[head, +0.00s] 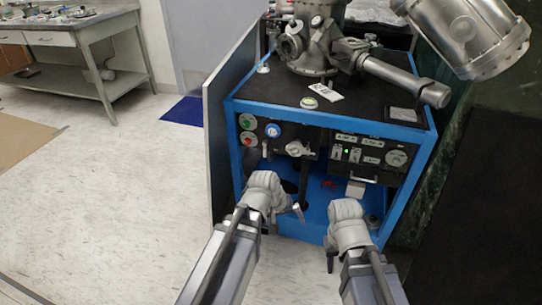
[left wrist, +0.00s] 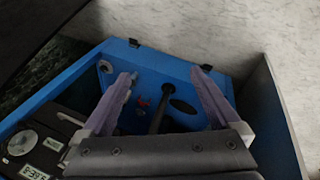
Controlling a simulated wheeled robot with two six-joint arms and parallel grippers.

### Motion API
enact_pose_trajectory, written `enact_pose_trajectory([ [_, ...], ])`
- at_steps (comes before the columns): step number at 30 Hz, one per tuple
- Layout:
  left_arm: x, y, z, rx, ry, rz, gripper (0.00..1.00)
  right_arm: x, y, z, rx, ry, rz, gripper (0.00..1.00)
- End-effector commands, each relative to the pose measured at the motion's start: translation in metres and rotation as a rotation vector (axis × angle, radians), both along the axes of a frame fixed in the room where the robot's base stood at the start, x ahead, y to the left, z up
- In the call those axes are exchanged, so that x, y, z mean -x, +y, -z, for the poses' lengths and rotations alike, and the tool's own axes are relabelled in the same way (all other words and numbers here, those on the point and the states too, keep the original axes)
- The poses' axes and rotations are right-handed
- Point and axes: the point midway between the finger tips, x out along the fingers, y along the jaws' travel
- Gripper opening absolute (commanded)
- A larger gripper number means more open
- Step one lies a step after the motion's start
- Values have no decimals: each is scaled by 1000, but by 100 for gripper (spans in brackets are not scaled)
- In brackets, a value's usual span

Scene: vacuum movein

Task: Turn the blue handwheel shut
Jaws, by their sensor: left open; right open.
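The blue handwheel (head: 272,130) is a small round knob with a pale centre on the upper left of the cabinet's black front panel. My left gripper (head: 296,208) is in front of the cabinet's open lower bay, below the handwheel and apart from it. In the left wrist view its two fingers (left wrist: 163,78) are spread with nothing between them, over the blue bay floor; the handwheel is not seen there. My right gripper (head: 331,258) is at the cabinet's lower front, to the right, and holds nothing that I can see.
The blue-framed cabinet (head: 235,160) carries a steel vacuum chamber (head: 318,45) on top. Green and red buttons (head: 248,129) sit left of the handwheel, and an instrument panel (head: 370,155) right of it. A grey side panel (head: 222,130) stands at the left. The floor (head: 120,200) there is clear.

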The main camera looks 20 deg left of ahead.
Motion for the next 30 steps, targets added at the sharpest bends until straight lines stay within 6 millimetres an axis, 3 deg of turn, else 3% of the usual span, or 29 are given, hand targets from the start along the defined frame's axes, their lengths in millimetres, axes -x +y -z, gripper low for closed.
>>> enact_pose_trajectory([
  [1, -14, -2, 27, 78, -32, -89, 96, 0, 0, 34, 0, 0, -1, 42],
  [4, -51, -11, 31, 335, -109, -359, 96, 0, 0, 64, 1, -1, -1, 42],
  [8, -102, -10, -11, 776, -157, -765, 96, 0, 0, 75, 1, -1, -2, 42],
  [13, -149, 29, -79, 1407, -91, -1253, 96, 0, 0, 77, 1, -1, -2, 42],
  [16, -163, 63, -106, 1741, -4, -1472, 96, 0, 0, 77, 1, -1, -2, 42],
  [21, -171, 108, -125, 2127, 135, -1687, 96, 0, 0, 77, 1, -1, -2, 42],
  [25, -172, 123, -129, 2251, 188, -1747, 96, 0, 0, 77, 1, -1, -2, 42],
  [30, -173, 125, -129, 2270, 200, -1756, 96, 0, 0, 77, 1, -1, -2, 42],
])
